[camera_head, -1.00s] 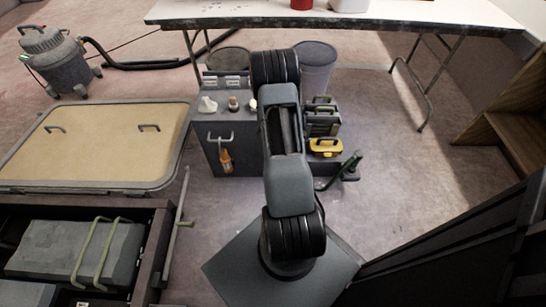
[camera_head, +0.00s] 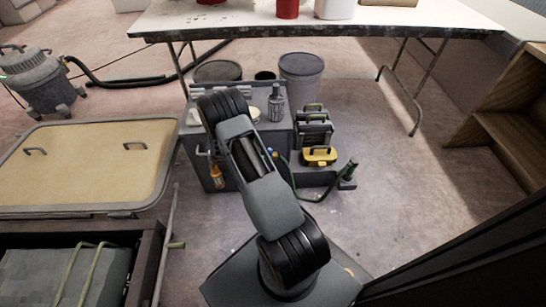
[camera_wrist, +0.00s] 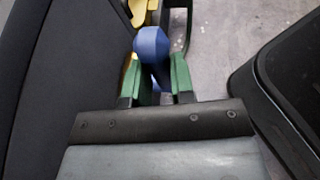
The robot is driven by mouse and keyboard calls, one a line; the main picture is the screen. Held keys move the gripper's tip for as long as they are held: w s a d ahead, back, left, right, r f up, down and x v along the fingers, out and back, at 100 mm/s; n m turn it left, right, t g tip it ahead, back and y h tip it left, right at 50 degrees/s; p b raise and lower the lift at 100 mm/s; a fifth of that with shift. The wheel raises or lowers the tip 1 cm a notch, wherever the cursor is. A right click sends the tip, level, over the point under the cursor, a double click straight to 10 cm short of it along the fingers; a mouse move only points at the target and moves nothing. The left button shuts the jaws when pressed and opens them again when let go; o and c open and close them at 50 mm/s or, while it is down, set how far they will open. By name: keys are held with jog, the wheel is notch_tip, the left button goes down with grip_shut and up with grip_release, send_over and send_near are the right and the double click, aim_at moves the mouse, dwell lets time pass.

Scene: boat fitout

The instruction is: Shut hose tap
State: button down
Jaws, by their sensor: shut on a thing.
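In the wrist view, my gripper (camera_wrist: 155,70) has its two green fingers on either side of a blue rounded handle (camera_wrist: 152,42) and is shut on it. The handle stands up between the fingertips, and its lower part is hidden by the fingers and the gripper body. It looks like a tap's lever, but the tap body and any hose joint do not show, so I cannot tell its turn.
A grey cabinet (camera_head: 240,178) with a dark bottle (camera_head: 276,103) on top stands beyond my arm. A yellow toolbox (camera_head: 320,156) sits beside it. A white table (camera_head: 330,24) stands behind. In the wrist view, dark surfaces crowd both sides. Floor (camera_head: 420,190) at right is clear.

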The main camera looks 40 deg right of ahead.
jog(key=shift+w+a, duration=0.1)
jog(key=shift+a, duration=0.1)
dwell(0.5)
jog(key=c, duration=1.2)
grip_release()
jog(key=shift+c, duration=0.2)
jog(key=f+p+v, duration=0.1)
jog(key=p+v, duration=0.2)
jog(key=v, duration=1)
jog(key=shift+w+a+r+p, duration=0.25)
jog(key=shift+a+p, duration=0.05)
jog(key=shift+a, duration=0.2)
jog(key=s+a+r+m+t+y+p, duration=0.1)
jog(key=s+a+r+m+y+p, duration=0.15)
jog(key=r+p, duration=0.9)
jog(key=s+a+r+m+t+y+p, duration=0.1)
jog(key=s+a+r+m+y+p, duration=0.2)
jog(key=r, duration=1.6)
jog(key=s+a+r+m+t+y+p, duration=0.2)
jog(key=s+r+p, duration=0.2)
jog(key=r, duration=0.5)
jog(key=s+a+r+m+t+y+p, duration=0.2)
jog(key=s+r+t+p, duration=0.1)
jog(key=r+p, duration=0.5)
jog(key=s+a+r+m+t+y+p, duration=0.2)
jog(key=s+r+p, duration=0.3)
jog(key=r, duration=0.5)
jog(key=shift+a+r+m+t+p, duration=0.2)
jog(key=shift+a+m+t+p, duration=0.15)
jog(key=shift+a+t+p, duration=0.2)
